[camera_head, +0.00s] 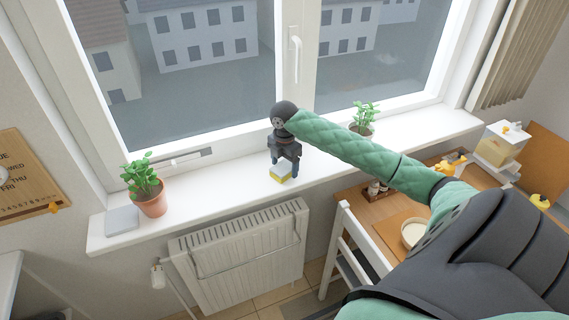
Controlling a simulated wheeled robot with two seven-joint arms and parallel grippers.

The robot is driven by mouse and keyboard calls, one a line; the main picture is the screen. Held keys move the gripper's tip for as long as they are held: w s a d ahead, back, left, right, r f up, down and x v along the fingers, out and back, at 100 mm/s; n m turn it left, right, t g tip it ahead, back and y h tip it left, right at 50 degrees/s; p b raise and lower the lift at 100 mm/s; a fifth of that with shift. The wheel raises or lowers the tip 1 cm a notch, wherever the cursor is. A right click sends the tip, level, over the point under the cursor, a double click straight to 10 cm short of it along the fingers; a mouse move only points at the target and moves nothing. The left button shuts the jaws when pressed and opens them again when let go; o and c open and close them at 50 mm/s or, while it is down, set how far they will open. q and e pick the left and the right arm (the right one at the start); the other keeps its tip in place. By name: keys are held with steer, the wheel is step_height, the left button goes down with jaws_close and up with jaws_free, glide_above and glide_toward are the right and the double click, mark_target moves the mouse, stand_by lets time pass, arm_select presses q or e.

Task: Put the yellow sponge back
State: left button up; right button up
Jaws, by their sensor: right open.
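The yellow sponge (281,174), with a pale upper part and a yellow lower edge, is on the white windowsill near its front edge. My right gripper (284,168) points down over it, with its dark fingers spread. The fingers are on either side of the sponge's upper part; I cannot tell whether they touch it. The gripper and its fingers hide part of the sponge's top. My left gripper is not in view.
Potted plants stand on the windowsill (225,190), one at left (152,201) and one behind my right arm (362,127). A grey flat box (122,220) lies at the sill's left end. A radiator (240,257) hangs below. A wooden table (398,229) with several items is at right.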

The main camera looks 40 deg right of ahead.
mark_target(284, 166)
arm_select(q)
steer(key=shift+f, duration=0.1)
arm_select(e)
steer(key=shift+r, duration=0.1)
steer(key=shift+r+b, duration=0.25)
steer(key=shift+b, duration=0.05)
step_height(284, 166, up, 4)
steer(key=shift+f+b, duration=0.1)
steer(key=shift+b, duration=0.9)
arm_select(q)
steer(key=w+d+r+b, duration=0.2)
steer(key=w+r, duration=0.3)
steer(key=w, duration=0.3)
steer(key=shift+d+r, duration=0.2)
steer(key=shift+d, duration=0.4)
arm_select(e)
step_height(284, 166, up, 8)
steer(key=shift+f, duration=0.15)
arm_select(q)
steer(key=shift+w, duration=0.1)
arm_select(e)
steer(key=shift+f, duration=0.1)
